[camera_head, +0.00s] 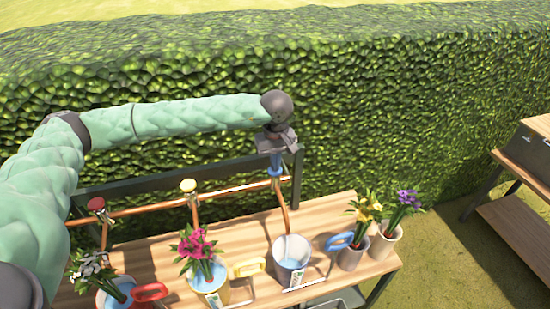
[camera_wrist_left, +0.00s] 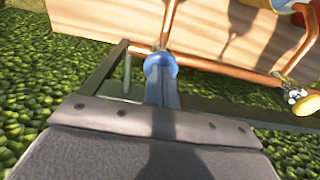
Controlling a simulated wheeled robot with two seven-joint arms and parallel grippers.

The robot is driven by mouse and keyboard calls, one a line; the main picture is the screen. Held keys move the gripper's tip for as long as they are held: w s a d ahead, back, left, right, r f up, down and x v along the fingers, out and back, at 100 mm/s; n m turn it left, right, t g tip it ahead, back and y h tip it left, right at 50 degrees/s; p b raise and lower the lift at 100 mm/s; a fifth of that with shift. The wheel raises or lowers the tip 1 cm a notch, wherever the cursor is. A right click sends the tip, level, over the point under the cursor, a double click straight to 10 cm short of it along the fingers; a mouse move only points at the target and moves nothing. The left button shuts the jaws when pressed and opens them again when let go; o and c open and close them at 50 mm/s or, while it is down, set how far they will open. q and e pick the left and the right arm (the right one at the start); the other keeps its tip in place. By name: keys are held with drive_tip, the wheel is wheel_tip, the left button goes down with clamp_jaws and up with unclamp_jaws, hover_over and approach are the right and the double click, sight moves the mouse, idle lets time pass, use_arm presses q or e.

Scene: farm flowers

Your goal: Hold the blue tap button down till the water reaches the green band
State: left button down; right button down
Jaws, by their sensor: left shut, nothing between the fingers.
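The blue tap button (camera_head: 276,172) sits at the right end of the copper pipe; it also shows in the left wrist view (camera_wrist_left: 160,62). My left gripper (camera_head: 277,160) is shut and empty, pointing down, with its fingertips at the top of the button. In the left wrist view the fingertips (camera_wrist_left: 160,70) appear to touch it. I cannot tell how far the button is pressed. A pale grey bucket (camera_head: 279,260) stands below this tap's pipe with bluish water inside. A small upright label with some green shows on its front; the water level against the green band is too small to read. My right gripper is out of view.
A yellow tap button (camera_head: 188,186) and a red one (camera_head: 96,204) stand left along the pipe. Pots with pink (camera_head: 195,243), white, yellow and purple flowers (camera_head: 408,198) stand on the wooden table (camera_head: 240,229). A hedge rises behind.

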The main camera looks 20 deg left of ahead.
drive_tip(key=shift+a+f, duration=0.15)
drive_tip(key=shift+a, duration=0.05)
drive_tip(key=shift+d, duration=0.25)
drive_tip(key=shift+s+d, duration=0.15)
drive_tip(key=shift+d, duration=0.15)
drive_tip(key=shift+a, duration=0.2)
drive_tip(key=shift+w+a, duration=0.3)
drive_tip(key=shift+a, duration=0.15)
